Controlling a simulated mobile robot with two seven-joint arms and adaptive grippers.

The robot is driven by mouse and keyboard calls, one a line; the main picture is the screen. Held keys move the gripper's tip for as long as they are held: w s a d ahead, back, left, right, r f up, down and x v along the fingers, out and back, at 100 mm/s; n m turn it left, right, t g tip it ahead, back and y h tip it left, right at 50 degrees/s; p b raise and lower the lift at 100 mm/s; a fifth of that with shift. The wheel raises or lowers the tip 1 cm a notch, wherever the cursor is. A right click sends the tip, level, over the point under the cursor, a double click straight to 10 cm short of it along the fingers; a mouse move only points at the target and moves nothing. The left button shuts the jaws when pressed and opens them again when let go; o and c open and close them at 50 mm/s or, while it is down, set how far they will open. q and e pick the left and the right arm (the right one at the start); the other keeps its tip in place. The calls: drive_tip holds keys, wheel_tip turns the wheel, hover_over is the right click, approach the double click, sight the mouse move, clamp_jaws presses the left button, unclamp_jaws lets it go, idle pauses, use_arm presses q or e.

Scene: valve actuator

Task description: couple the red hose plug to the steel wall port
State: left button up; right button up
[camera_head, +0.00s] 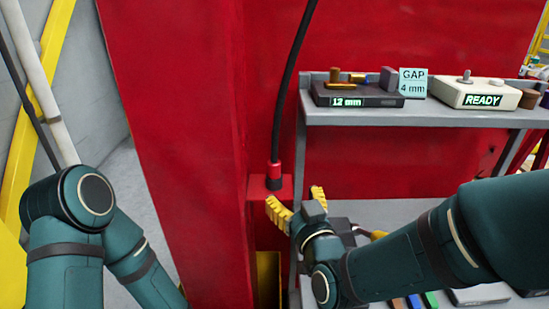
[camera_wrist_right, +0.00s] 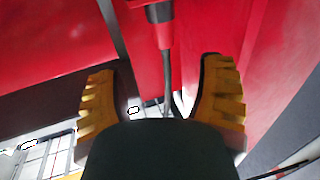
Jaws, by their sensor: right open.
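The red hose plug (camera_head: 274,172) hangs at the lower end of a black hose, with a dark collar at its bottom, in front of a red block. My right gripper (camera_head: 297,202) is open and empty, with yellow ribbed fingers, just to the right of and below the plug. In the right wrist view the plug (camera_wrist_right: 165,32) is at the top centre, and its hose runs down between the spread fingers (camera_wrist_right: 158,75); the fingers do not touch it. I cannot make out the steel wall port. My left gripper is out of view; only left arm links show.
A grey shelf (camera_head: 420,117) to the right holds a dark 12 mm gauge (camera_head: 357,97), a GAP 4 mm card (camera_head: 413,83) and a white READY box (camera_head: 475,93). Below it is a lower shelf with tools, partly hidden by my right arm. A red column (camera_head: 175,130) stands left of the plug.

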sight(276, 171)
drive_tip(key=p+x, duration=0.2)
drive_tip(key=x, duration=0.4)
drive_tip(key=shift+a+f+p, duration=0.15)
drive_tip(key=shift+p, duration=0.15)
drive_tip(key=shift+w+a, duration=0.25)
drive_tip(key=shift+w, duration=0.45)
drive_tip(key=x, duration=0.4)
drive_tip(key=shift+a+r, duration=0.15)
drive_tip(key=shift+r, duration=0.2)
clamp_jaws()
